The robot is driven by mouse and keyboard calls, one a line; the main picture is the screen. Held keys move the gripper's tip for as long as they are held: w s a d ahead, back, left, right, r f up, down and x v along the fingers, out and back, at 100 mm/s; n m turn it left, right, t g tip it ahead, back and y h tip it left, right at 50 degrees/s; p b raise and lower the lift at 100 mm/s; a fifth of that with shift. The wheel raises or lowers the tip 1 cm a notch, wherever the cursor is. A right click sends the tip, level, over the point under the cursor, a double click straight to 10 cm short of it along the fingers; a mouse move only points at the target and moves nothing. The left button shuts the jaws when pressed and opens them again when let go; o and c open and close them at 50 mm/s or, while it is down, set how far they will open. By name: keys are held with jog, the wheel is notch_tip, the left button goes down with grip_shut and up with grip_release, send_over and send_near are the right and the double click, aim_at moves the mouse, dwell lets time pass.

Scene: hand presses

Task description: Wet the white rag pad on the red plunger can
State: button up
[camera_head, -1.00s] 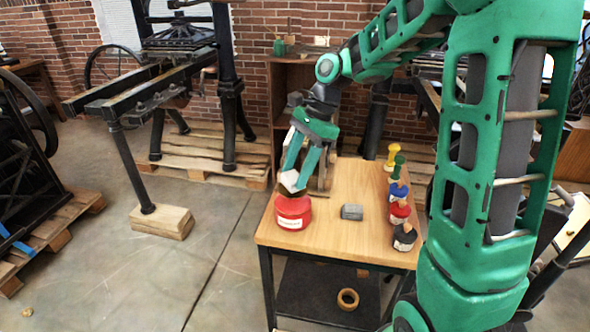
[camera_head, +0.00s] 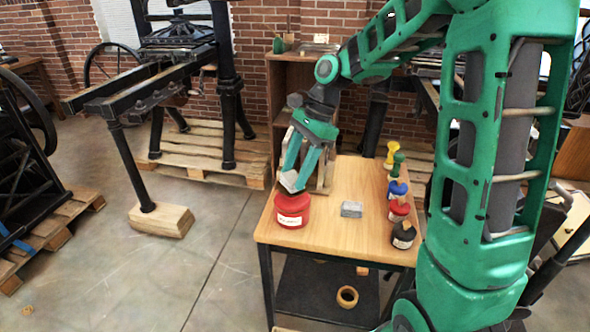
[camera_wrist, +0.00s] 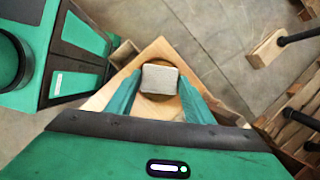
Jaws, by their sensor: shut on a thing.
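The red plunger can (camera_head: 291,213), with a white label, stands at the near left corner of the wooden table. My gripper (camera_head: 291,180) points down over it, shut on the white rag pad (camera_head: 288,181). The pad is right at the can's top; I cannot tell whether they touch. In the wrist view the pad (camera_wrist: 159,79) is pale grey-white and sits between my green fingertips (camera_wrist: 160,88). A round brownish surface shows beneath it, and the can's red body is hidden there.
On the wooden table (camera_head: 330,237) a grey block (camera_head: 351,209) lies right of the can. Several colored bottles, including a black one (camera_head: 403,236) and a yellow one (camera_head: 394,152), line the right edge. A tape roll (camera_head: 347,297) is on the lower shelf.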

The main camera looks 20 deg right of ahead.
aim_at(296, 175)
jog(key=shift+f, duration=0.65)
dwell(0.5)
jog(key=shift+r, duration=0.1)
dwell(0.4)
jog(key=shift+r, duration=3.45)
